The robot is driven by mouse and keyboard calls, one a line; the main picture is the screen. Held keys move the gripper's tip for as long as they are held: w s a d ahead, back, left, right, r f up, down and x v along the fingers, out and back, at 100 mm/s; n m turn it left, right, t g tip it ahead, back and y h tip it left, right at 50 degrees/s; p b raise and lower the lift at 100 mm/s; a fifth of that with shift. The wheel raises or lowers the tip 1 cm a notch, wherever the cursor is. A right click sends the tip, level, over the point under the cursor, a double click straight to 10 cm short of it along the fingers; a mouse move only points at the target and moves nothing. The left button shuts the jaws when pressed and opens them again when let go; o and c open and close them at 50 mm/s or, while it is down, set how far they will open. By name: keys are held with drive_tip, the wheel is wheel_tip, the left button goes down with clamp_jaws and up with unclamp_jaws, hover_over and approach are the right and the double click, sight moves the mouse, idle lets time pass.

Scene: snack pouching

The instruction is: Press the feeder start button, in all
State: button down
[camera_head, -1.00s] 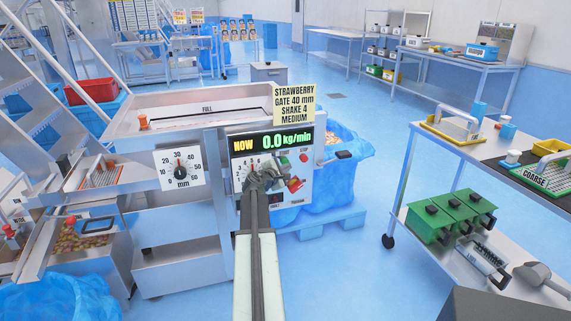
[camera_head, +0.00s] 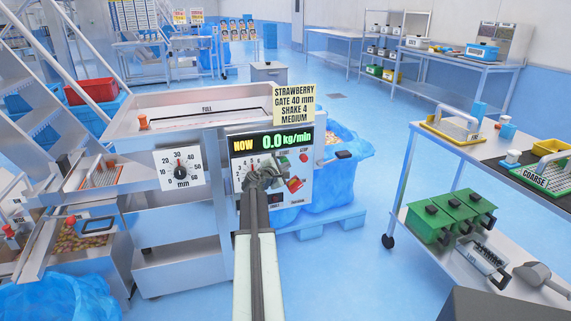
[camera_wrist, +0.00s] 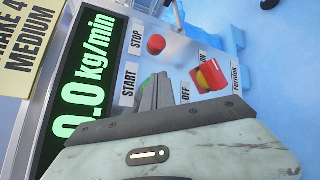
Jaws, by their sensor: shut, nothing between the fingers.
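The feeder control panel (camera_head: 308,170) has a display (camera_head: 272,140) reading 0.0 kg/min. The green start button (camera_head: 284,158) sits below the display, left of the red stop button (camera_head: 304,157). In the wrist view the START label (camera_wrist: 128,84) shows, and my gripper (camera_wrist: 158,90) covers most of the green button beside it. The red stop button (camera_wrist: 156,44) is clear. My gripper (camera_head: 272,170) is shut and empty at the panel face. Whether the fingertips touch the button cannot be told.
A red and yellow on/off switch (camera_wrist: 210,76) lies close beside my fingers. A dial (camera_head: 252,172) is partly hidden by my gripper, and a gate dial (camera_head: 181,170) is at left. A yellow note (camera_head: 294,103) rises above the display. A trolley table (camera_head: 470,150) stands right.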

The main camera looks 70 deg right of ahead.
drive_tip(key=shift+w+d, duration=0.3)
idle(0.4)
idle(0.3)
drive_tip(key=shift+s+a, duration=0.6)
drive_tip(key=shift+a, duration=0.1)
drive_tip(key=s+a, duration=0.1)
drive_tip(key=a, duration=0.1)
drive_tip(key=s+a, duration=0.2)
drive_tip(key=shift+s, duration=0.1)
idle(0.8)
